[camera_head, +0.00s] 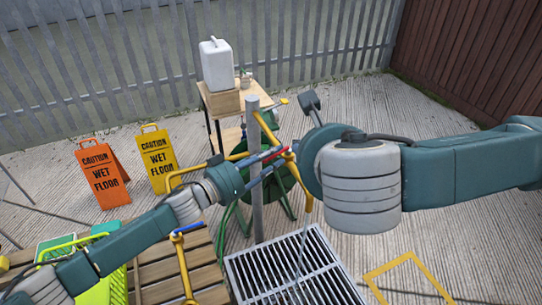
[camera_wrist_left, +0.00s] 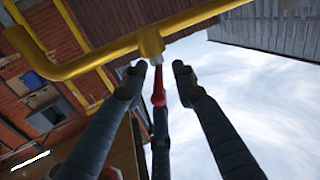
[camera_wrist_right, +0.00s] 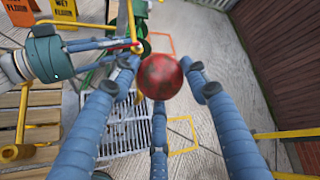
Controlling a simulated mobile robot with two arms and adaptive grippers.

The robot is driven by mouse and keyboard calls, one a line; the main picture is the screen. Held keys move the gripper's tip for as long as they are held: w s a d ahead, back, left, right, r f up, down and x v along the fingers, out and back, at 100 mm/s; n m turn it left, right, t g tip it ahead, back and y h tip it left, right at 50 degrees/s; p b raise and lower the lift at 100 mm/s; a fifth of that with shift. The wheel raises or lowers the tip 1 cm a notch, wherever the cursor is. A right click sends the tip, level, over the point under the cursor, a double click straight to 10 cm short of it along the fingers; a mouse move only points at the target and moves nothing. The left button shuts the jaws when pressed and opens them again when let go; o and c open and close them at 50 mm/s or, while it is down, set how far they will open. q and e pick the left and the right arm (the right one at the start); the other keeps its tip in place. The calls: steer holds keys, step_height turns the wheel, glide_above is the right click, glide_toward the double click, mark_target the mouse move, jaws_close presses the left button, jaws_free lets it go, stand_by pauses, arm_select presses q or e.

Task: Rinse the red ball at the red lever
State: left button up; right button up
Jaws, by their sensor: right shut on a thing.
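The red lever (camera_head: 272,153) is on the yellow pipe at the grey post. In the left wrist view the red lever (camera_wrist_left: 158,88) shows between the parted fingers of my left gripper (camera_wrist_left: 160,70), just below the yellow pipe. In the head view my left gripper (camera_head: 266,168) is at the lever; contact is unclear. My right gripper (camera_wrist_right: 162,72) is shut on the dark-marked red ball (camera_wrist_right: 160,77), clear of the ground. The ball is hidden in the head view. A thin pale streak, like running water (camera_head: 302,245), drops from the yellow spout (camera_head: 307,198).
A metal floor grate (camera_head: 290,268) lies under the spout. The grey post (camera_head: 256,215) stands between my arms. A wooden pallet (camera_head: 200,265), two wet floor signs (camera_head: 104,173) and a small table with a white canister (camera_head: 216,64) stand around. The concrete at right is mostly clear.

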steer(key=shift+s, duration=0.1)
arm_select(q)
steer(key=v, duration=1.2)
